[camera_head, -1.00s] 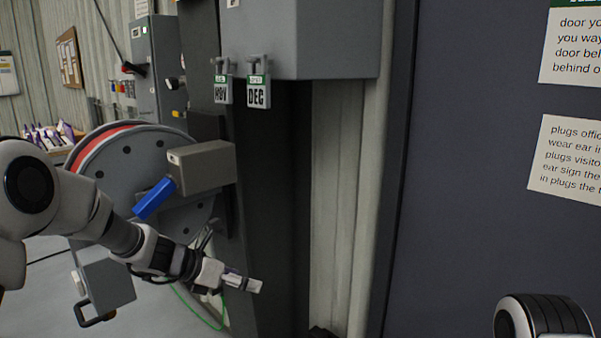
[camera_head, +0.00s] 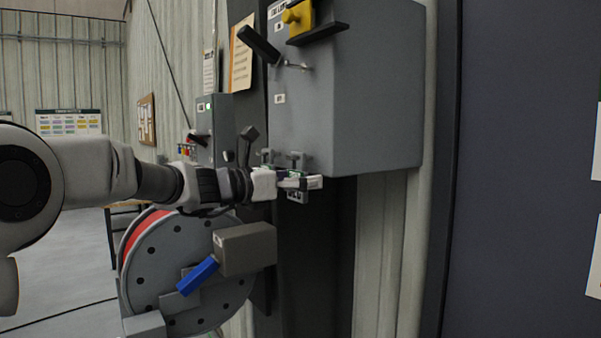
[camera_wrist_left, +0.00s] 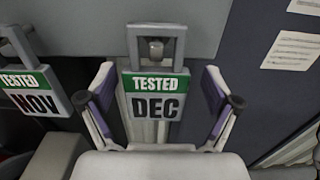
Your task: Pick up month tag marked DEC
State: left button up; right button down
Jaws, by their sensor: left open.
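The DEC month tag (camera_wrist_left: 155,97) hangs from a hook under the grey cabinet, with a green TESTED band above the letters. In the left wrist view my left gripper (camera_wrist_left: 160,105) is open, one finger on each side of the tag, with gaps on both sides. In the head view my left gripper (camera_head: 305,182) is just below the cabinet's lower edge and hides most of the DEC tag (camera_head: 297,197). The NOV tag (camera_wrist_left: 32,92) hangs to the left of DEC. My right gripper is not in view.
The grey cabinet (camera_head: 375,90) with a black lever and yellow knob is directly above. A reel (camera_head: 180,270) with a grey box and blue handle stands below my left arm. A dark door (camera_head: 530,200) is at right.

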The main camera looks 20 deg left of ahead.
pick_arm(q)
jog(key=shift+s+a, duration=0.15)
jog(key=shift+a, duration=0.3)
jog(key=shift+f, duration=0.15)
jog(key=c, duration=1.1)
jog(key=shift+w+d, duration=0.2)
jog(key=shift+d, duration=0.1)
jog(key=shift+s+a, duration=0.1)
jog(key=shift+a+r, duration=0.15)
jog(key=shift+r, duration=0.1)
